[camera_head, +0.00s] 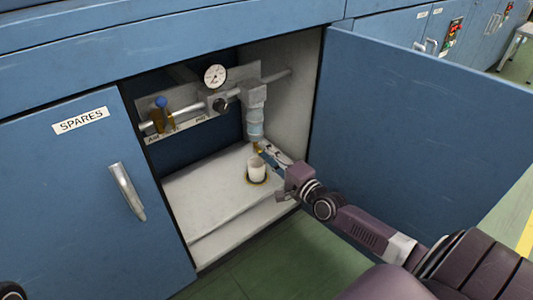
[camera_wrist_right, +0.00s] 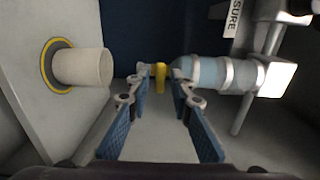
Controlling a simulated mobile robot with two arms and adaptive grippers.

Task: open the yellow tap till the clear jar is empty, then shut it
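The clear jar (camera_head: 255,130) hangs under the pipe fitting inside the open cabinet. It looks pale blue, and I cannot tell its liquid level; it also shows in the right wrist view (camera_wrist_right: 208,73). The small yellow tap (camera_wrist_right: 161,77) is at the jar's lower end and partly shows in the head view (camera_head: 258,148). My right gripper (camera_wrist_right: 161,84) is open, with one fingertip on each side of the tap and visible gaps between. In the head view its fingers (camera_head: 268,153) reach in from the right, just below the jar. My left gripper is not in view.
A white cup (camera_head: 257,171) stands on a yellow ring on the cabinet floor, below the jar. A gauge (camera_head: 215,76), pipe and blue-knobbed valve (camera_head: 161,102) are behind. The open blue door (camera_head: 415,110) is right of my arm; the SPARES door (camera_head: 85,190) is shut.

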